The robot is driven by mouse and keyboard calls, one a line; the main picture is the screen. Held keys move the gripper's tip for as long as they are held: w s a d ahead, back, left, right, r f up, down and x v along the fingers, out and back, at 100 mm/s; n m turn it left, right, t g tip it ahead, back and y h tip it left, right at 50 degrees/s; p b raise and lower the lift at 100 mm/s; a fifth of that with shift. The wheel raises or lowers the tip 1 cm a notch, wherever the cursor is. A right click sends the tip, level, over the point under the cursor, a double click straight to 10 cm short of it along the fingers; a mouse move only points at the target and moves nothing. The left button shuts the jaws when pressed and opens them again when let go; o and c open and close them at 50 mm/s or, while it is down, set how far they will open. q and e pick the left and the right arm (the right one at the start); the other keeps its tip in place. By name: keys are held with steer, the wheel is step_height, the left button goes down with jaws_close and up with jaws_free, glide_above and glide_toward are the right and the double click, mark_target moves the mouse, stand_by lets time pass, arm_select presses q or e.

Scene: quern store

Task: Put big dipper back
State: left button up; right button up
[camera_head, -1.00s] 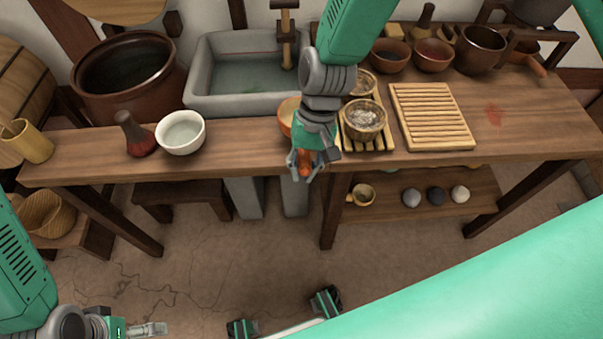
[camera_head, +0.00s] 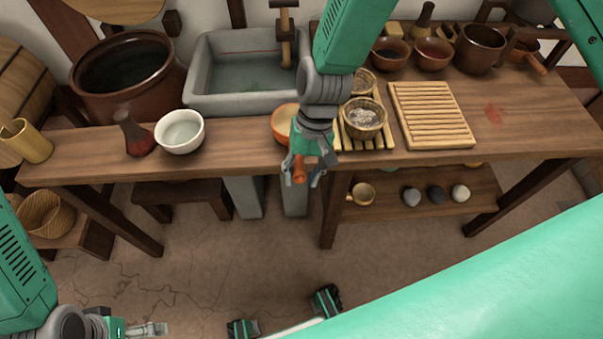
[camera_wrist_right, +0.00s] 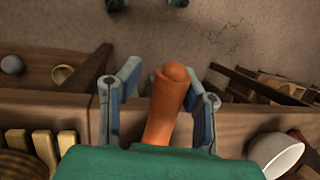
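The big dipper, orange-brown, shows in the head view as a bowl (camera_head: 282,122) at the table's front, partly hidden behind my right wrist. Its orange handle (camera_head: 299,172) points out past the table's front edge. My right gripper (camera_head: 304,178) is around the handle end with its fingers spread. In the right wrist view the handle (camera_wrist_right: 172,95) stands between the two open fingers, with a clear gap on the left and a smaller one on the right. My left gripper (camera_head: 152,329) is low at the bottom left, away from the table; its finger opening is unclear.
A white bowl (camera_head: 181,131) and a red-based bottle (camera_head: 135,137) stand left on the table (camera_head: 238,143). A stone basin (camera_head: 205,104) and big brown pot (camera_head: 126,77) are behind. Slatted racks (camera_head: 434,115) with a strainer bowl (camera_head: 362,118) lie right. A lower shelf (camera_head: 400,211) holds stones.

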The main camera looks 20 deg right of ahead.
steer(key=a+p+v, duration=0.1)
steer(key=v, duration=1)
steer(key=s+d+f+n+t+h, duration=0.1)
steer(key=s+d+f, duration=0.5)
steer(key=s+f, duration=0.2)
steer(key=s+d+f+n+t+h, duration=0.2)
steer(key=s+d+f, duration=0.5)
steer(key=s, duration=0.5)
steer(key=shift+s+f+n, duration=0.2)
steer(key=shift+f+n, duration=0.1)
steer(key=shift+f, duration=0.7)
steer(key=shift+w+d, duration=0.1)
steer(key=shift+w, duration=0.05)
